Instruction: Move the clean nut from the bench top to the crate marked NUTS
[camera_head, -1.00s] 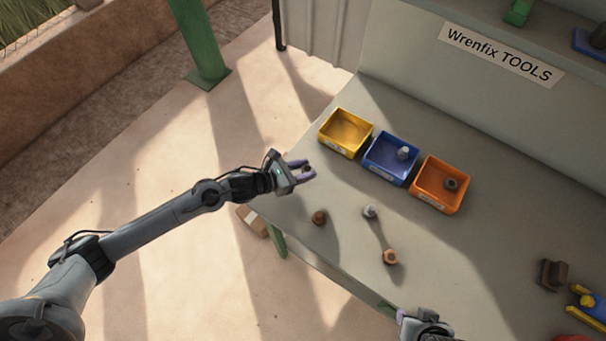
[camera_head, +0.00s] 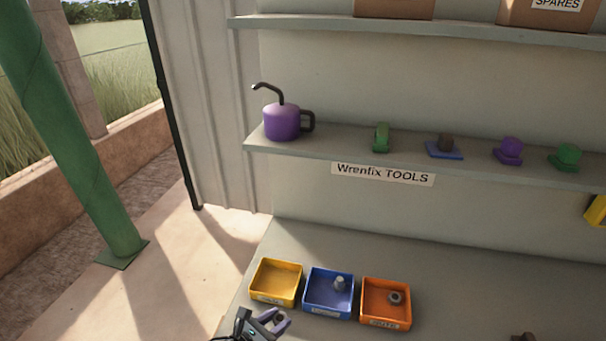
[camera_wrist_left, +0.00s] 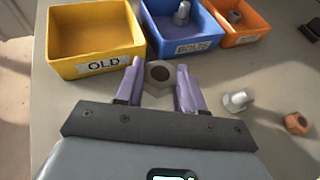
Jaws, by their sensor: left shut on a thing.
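My left gripper (camera_head: 277,319) has purple fingers shut on a grey-brown hexagonal nut (camera_wrist_left: 159,73) with a dark hole. In the left wrist view the nut sits between the fingertips (camera_wrist_left: 160,84), just in front of the yellow crate (camera_wrist_left: 95,40) marked OLD. In the head view the gripper is at the bottom edge, in front of the yellow crate. The orange crate (camera_head: 386,320) marked NUTS is at the right end of the row and holds another nut (camera_head: 396,298). My right gripper is out of view.
The blue crate (camera_head: 328,309) marked BOLTS stands between the yellow and orange crates, with a bolt (camera_head: 339,284) in it. A grey bolt (camera_wrist_left: 238,100) and a rusty nut (camera_wrist_left: 297,122) lie on the bench (camera_wrist_left: 212,75). A shelf (camera_head: 330,148) runs above.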

